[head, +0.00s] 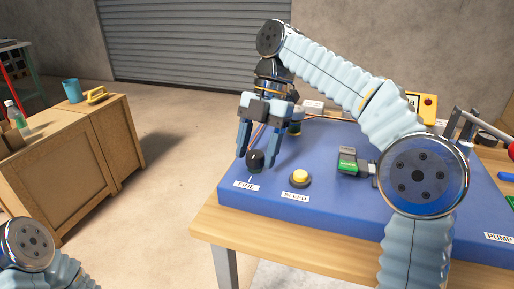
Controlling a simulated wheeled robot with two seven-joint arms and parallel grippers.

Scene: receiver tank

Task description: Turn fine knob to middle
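The fine knob (255,161) is a small black knob on the blue panel (330,205), behind a label reading FINE (246,186). My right gripper (258,156) points down over it with its two fingers apart. One finger is to the left of the knob and the other to its right. I cannot tell whether either finger touches it. The knob's pointer mark is too small to read. Of my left arm only a link shows at the lower left; its gripper is out of view.
A yellow button (300,177) labelled BLEED is right of the knob. A green-faced device (348,162) stands farther right, near my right forearm. A yellow box (427,108) and a red-handled lever (492,130) are at the back right. A wooden cabinet (75,150) stands at the left.

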